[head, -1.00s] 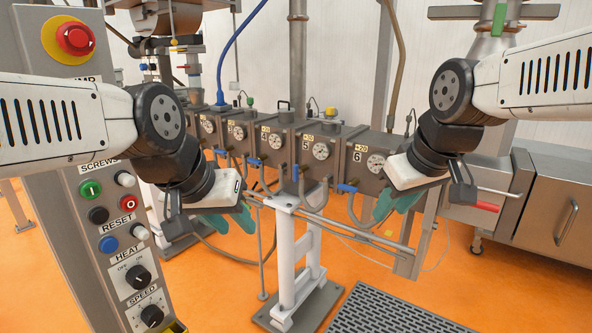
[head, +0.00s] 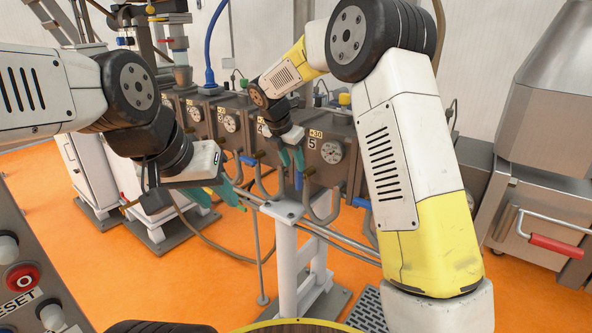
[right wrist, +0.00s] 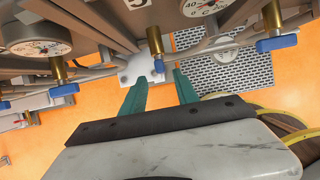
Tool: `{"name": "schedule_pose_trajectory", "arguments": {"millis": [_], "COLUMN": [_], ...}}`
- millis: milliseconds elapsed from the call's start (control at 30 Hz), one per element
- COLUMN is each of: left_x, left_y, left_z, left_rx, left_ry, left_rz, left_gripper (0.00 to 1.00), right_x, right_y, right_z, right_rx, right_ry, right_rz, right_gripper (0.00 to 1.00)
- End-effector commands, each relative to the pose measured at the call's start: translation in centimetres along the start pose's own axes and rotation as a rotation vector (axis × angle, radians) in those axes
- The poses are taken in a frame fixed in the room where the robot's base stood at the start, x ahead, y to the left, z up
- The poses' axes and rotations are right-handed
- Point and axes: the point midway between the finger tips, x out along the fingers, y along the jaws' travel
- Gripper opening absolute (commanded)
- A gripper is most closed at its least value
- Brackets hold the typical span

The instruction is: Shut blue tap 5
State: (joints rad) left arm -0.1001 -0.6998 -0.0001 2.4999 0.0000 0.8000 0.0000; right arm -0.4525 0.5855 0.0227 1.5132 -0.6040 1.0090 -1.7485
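Blue tap 5 (head: 298,181) hangs below the gauge block marked 5, left of its gauge. Its blue handle points downward in the head view, unlike the sideways handles of the neighbouring taps. In the right wrist view its brass body (right wrist: 154,40) and short-looking blue end (right wrist: 158,66) lie just beyond the gap between my fingertips. My right gripper (head: 292,163) is open, teal fingers apart, close to the handle; I cannot tell whether they touch. Its open fingers also show in the right wrist view (right wrist: 160,78). My left gripper (head: 225,205) is open and empty, left of the tap.
Neighbouring blue taps flank it on the left (head: 248,160) and right (head: 361,203). Pipes and a white support stand (head: 290,255) are below. A control panel (head: 35,270) is at lower left. A steel cabinet with a red handle (head: 556,245) is at right.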

Motion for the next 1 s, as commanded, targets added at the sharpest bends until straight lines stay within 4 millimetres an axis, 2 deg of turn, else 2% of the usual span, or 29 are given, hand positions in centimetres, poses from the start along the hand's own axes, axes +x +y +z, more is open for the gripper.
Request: {"name": "schedule_pose_trajectory", "arguments": {"millis": [400,500,867,1000], "left_x": [0.0,0.0,0.0,0.0], "left_y": [0.0,0.0,0.0,0.0], "left_z": [0.0,0.0,0.0,0.0], "left_rx": [0.000,0.000,0.000,0.000], "left_ry": [0.000,0.000,0.000,0.000], "left_rz": [0.000,0.000,0.000,0.000], "left_gripper": [0.36,0.36,0.36,0.36], "right_x": [6.1,7.0,7.7,7.7], "right_y": [-0.1,-0.1,-0.1,-0.1], "right_z": [0.0,0.0,0.0,0.0], "right_rx": [-0.002,-0.002,-0.001,0.000], "right_ry": [0.001,0.001,0.001,0.001], "right_rz": [-0.004,-0.002,-0.001,-0.001], "right_gripper": [0.36,0.36,0.36,0.11]}}
